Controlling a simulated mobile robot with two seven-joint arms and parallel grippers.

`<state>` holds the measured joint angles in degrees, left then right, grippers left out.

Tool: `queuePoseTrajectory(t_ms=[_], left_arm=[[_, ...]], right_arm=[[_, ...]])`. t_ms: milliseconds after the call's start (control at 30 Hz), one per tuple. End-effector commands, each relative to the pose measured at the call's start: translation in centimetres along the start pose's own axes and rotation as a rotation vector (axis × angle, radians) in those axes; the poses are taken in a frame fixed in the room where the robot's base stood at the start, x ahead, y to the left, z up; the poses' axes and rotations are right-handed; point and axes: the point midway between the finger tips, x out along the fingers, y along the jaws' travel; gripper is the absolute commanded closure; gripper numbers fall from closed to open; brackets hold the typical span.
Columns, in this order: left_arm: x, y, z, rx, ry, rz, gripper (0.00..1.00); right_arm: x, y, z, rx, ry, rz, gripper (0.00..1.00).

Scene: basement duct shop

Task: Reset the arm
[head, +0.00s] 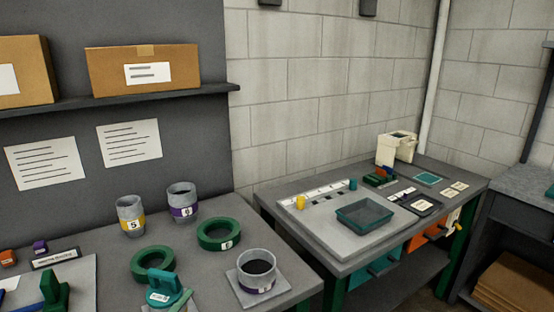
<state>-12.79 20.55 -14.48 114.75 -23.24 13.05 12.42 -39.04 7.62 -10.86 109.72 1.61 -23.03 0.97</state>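Neither of my arms and neither gripper shows in the head view. I cannot tell their pose or whether the grippers are open or shut. The task names no other object.
A near bench (215,296) holds grey cups with a yellow band (131,215) and purple bands (182,199) (257,271), green rings (219,235) (153,264) and a teal tool (165,290). A second table (345,254) bears a dark tray (365,216). Boxes (150,68) sit on a shelf (120,101).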

Motion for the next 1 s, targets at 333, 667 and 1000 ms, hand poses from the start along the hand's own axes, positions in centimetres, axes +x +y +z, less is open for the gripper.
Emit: queuePoseTrajectory(t_ms=[333,667,1000], left_arm=[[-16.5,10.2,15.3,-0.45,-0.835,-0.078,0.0],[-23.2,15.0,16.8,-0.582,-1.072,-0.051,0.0],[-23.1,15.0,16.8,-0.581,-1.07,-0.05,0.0]], right_arm=[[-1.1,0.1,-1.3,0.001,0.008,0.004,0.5],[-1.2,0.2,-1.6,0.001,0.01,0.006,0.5],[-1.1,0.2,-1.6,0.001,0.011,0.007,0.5]])
